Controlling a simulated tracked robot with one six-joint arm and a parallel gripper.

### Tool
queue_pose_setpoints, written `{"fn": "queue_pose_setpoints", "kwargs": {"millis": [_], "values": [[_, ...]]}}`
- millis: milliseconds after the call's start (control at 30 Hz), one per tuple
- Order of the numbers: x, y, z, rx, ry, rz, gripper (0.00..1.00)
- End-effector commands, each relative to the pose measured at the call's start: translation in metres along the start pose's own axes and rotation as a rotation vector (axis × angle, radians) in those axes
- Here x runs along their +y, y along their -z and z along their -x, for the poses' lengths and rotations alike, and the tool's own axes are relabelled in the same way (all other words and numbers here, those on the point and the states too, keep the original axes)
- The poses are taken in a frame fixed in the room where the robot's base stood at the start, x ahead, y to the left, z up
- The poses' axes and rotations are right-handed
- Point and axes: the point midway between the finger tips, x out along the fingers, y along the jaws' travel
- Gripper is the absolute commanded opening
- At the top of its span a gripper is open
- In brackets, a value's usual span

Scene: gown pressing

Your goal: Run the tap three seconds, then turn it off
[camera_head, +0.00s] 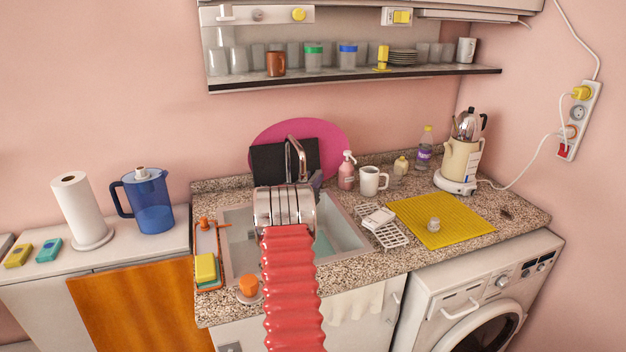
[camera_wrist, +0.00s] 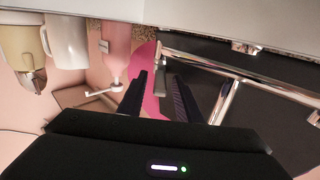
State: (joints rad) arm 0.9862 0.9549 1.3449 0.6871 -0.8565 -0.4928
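The chrome tap (camera_head: 290,158) rises behind the sink (camera_head: 350,247), with its curved spout up in front of a black board. In the wrist view chrome tap parts (camera_wrist: 224,100) show to the right of my fingers, apart from them. My gripper (camera_wrist: 158,88) has its two dark fingers spread with a gap between them and nothing in it. In the head view my metal wrist and red sleeve cover the middle of the sink and hide the fingertips and the tap's base. I see no running water, but the spout's outlet is not clear.
A pink soap bottle (camera_head: 346,172) and white mug (camera_head: 370,181) stand right of the tap. The black board (camera_head: 268,163) and magenta disc (camera_head: 334,150) lean behind it. A white rack (camera_head: 388,233) and yellow mat (camera_head: 455,213) lie right of the sink. A shelf (camera_head: 350,78) hangs above.

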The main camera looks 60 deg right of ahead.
Motion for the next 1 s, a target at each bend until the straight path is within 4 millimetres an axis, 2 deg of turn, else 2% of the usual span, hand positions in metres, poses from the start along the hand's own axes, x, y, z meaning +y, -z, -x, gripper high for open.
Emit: {"fn": "queue_pose_setpoints", "kwargs": {"millis": [67, 433, 1000], "values": [[0.0001, 0.0001, 0.0, 0.0, 0.0, 0.0, 0.26], [0.0002, 0.0001, 0.0, 0.0, 0.0, 0.0, 0.0], [-0.0013, 0.0002, 0.0002, 0.0, 0.006, 0.0, 0.0]]}}
